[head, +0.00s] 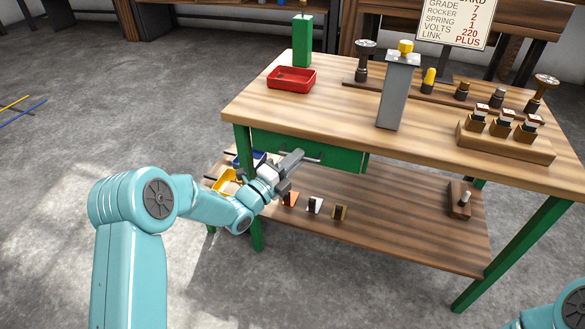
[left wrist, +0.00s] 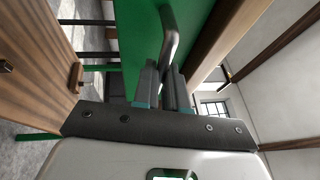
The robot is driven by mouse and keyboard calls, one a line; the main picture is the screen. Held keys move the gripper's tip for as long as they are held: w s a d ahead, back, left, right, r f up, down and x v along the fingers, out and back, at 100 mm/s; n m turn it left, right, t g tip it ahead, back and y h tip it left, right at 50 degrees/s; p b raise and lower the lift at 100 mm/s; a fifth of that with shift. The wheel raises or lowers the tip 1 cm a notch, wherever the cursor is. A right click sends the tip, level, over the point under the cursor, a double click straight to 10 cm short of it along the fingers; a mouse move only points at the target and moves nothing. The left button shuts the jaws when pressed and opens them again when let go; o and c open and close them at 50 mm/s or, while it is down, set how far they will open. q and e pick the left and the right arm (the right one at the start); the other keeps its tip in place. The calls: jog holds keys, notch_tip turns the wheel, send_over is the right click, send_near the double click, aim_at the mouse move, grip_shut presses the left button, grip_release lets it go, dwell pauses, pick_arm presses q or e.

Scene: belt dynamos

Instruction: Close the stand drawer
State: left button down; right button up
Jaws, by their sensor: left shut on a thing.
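The stand drawer has a green front (head: 343,158) just below the wooden bench top. It shows no clear gap below the top's edge in the head view, so I cannot tell how far out it sits. My left gripper (head: 297,159) is at the drawer's grey handle (head: 312,156), shut on it. In the left wrist view the handle (left wrist: 172,35) runs between the two fingers (left wrist: 162,88), with the green front (left wrist: 140,45) beside it. My right gripper is out of view; only part of my right arm shows at the lower right.
The bench top (head: 330,110) carries a red tray (head: 291,79), a grey post (head: 397,95) and a wooden block with several parts (head: 505,142). The lower shelf (head: 390,225) holds small blocks, a yellow bin (head: 226,181) and a blue bin (head: 243,158). Floor in front is clear.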

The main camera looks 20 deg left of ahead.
pick_arm(q)
jog(key=shift+w+r, duration=0.15)
jog(key=shift+w, duration=0.05)
jog(key=c, duration=1.4)
grip_release()
jog(key=shift+o, duration=1.2)
jog(key=shift+w+f, duration=0.1)
jog(key=shift+f, duration=0.1)
jog(key=p+v, duration=0.2)
jog(key=v, duration=1.4)
jog(key=shift+s+r, duration=0.25)
jog(key=shift+s, duration=0.15)
jog(key=shift+a, duration=0.1)
